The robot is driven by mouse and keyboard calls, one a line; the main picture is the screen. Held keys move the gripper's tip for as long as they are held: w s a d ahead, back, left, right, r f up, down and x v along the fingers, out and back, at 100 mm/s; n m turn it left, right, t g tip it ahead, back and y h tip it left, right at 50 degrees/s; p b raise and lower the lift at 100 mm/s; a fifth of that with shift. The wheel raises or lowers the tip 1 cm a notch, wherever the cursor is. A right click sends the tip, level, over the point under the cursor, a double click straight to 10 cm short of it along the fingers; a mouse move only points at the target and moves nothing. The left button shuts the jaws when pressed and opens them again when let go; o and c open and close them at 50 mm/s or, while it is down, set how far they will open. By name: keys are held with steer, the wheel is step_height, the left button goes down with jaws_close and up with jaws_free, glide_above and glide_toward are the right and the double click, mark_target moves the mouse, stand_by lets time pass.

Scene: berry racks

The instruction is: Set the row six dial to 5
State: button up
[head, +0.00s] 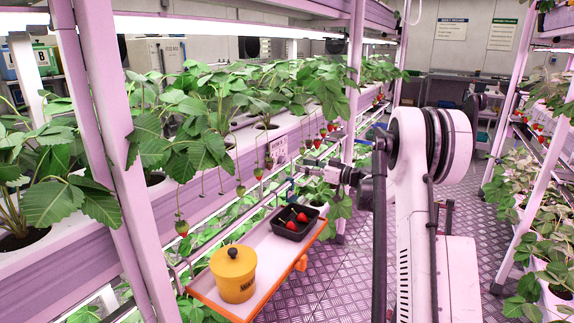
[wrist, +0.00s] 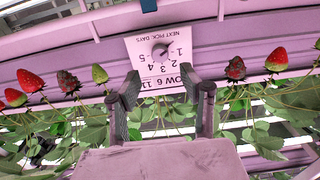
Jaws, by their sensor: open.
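The row six dial (wrist: 160,51) is a small dark round knob on a pale plate (wrist: 134,47) on the rack's front, with the numbers 1 to 5 around it. I cannot tell for sure which number its pointer faces. The plate also shows small in the head view (head: 279,149). My gripper (wrist: 165,94) is open and empty, facing the plate. Its two dark fingertips are apart on either side of the plate's lower part, short of the knob in the picture. In the head view my gripper (head: 318,167) is beside the rack, close to the plate.
Strawberries (wrist: 31,81) hang on both sides of the plate, near the fingers. In the head view, a tray shelf (head: 264,255) below holds a yellow lidded pot (head: 234,276) and a black punnet (head: 286,231) with red berries. The aisle floor (head: 330,285) is clear beside it.

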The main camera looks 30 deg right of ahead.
mark_target(285, 161)
steer(key=b+x, duration=0.1)
steer(key=x, duration=0.6)
steer(key=shift+w+a, duration=0.15)
steer(key=shift+w, duration=0.15)
jaws_close()
